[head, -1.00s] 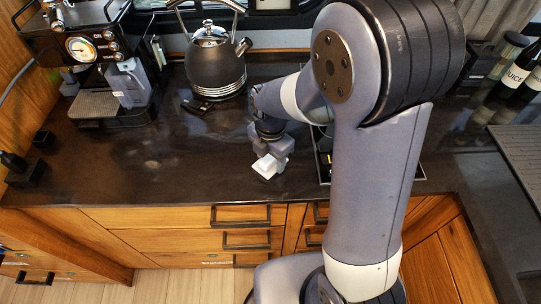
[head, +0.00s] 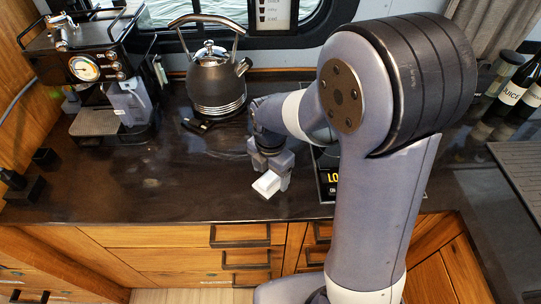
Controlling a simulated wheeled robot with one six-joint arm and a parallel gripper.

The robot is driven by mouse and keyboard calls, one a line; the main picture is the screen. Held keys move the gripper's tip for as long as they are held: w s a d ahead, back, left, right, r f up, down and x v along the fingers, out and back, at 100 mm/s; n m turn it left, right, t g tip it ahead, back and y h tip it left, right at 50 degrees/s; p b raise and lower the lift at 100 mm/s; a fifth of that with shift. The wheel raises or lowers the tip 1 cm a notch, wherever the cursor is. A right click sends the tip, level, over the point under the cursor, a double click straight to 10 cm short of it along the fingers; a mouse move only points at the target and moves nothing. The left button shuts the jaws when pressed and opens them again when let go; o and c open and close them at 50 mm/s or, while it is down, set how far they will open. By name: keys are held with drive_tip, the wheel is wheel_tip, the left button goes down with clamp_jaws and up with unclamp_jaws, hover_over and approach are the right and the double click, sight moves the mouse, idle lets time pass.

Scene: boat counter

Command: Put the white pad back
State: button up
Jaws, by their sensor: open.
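The white pad (head: 266,184) is a small pale block near the front of the dark counter, in the middle of the head view. My gripper (head: 273,178) is open and points down right at the pad. One grey finger shows along the pad's right side, and the gripper body is just above it. The other finger is not clearly visible. I cannot tell whether the pad rests on the counter or touches the fingers.
A black panel with yellow lettering (head: 329,182) lies right of the gripper, partly hidden by my arm. A kettle (head: 216,85) stands behind and a coffee machine (head: 95,60) at back left. The counter (head: 150,185) is clear left of the pad.

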sight(271, 176)
wheel_tip(271, 176, up, 11)
drive_tip(key=shift+f, duration=0.2)
drive_tip(key=shift+f, duration=0.1)
drive_tip(key=shift+f, duration=4.25)
